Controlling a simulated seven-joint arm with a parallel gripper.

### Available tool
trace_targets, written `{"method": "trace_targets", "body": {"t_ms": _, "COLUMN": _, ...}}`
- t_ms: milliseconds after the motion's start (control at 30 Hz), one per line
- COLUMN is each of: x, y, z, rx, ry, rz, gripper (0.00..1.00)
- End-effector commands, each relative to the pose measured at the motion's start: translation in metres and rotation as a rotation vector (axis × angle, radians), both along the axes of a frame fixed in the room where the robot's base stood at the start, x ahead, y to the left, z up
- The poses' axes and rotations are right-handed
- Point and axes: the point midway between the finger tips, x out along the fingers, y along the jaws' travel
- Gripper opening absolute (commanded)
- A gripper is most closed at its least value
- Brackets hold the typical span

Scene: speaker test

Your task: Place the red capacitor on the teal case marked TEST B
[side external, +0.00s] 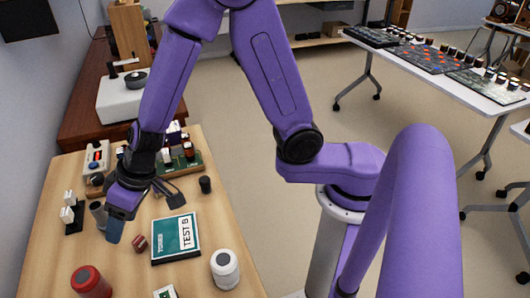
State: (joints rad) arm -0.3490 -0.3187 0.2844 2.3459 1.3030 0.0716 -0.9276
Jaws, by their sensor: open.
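The teal case (165,250) marked TEST B lies flat on the wooden table, its white label on the right side. A small dark red part (139,243) lies just left of the case, apart from it. A larger bright red cylinder (91,282) stands at the front left. I cannot tell for certain which of these is the red capacitor. My gripper (146,215) is open, with its fingers spread above the table, behind the small dark red part and up and left of the case. Nothing shows between the fingers. The case's top looks bare.
A white cylinder (225,268) stands right of the case's front corner. A small black cylinder (205,184) stands behind the case. A green circuit board (192,164) and a boxed instrument (97,157) are at the back. A black stand with white parts (70,212) is at left.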

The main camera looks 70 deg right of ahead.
Motion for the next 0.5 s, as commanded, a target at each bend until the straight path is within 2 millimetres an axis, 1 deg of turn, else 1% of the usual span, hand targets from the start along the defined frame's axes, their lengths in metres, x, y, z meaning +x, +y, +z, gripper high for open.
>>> {"method": "trace_targets", "body": {"t_ms": 33, "x": -0.007, "y": 0.0, "z": 0.008, "rx": 0.02, "ry": 0.006, "rz": 0.047, "gripper": 0.58}}
{"method": "trace_targets", "body": {"t_ms": 133, "x": -0.027, "y": 0.0, "z": 0.019, "rx": 0.049, "ry": 0.03, "rz": 0.146, "gripper": 0.58}}
{"method": "trace_targets", "body": {"t_ms": 267, "x": -0.057, "y": -0.009, "z": 0.032, "rx": 0.063, "ry": 0.069, "rz": 0.269, "gripper": 0.58}}
{"method": "trace_targets", "body": {"t_ms": 367, "x": -0.081, "y": -0.021, "z": 0.041, "rx": 0.057, "ry": 0.1, "rz": 0.361, "gripper": 0.58}}
{"method": "trace_targets", "body": {"t_ms": 500, "x": -0.117, "y": -0.046, "z": 0.05, "rx": 0.019, "ry": 0.144, "rz": 0.477, "gripper": 0.58}}
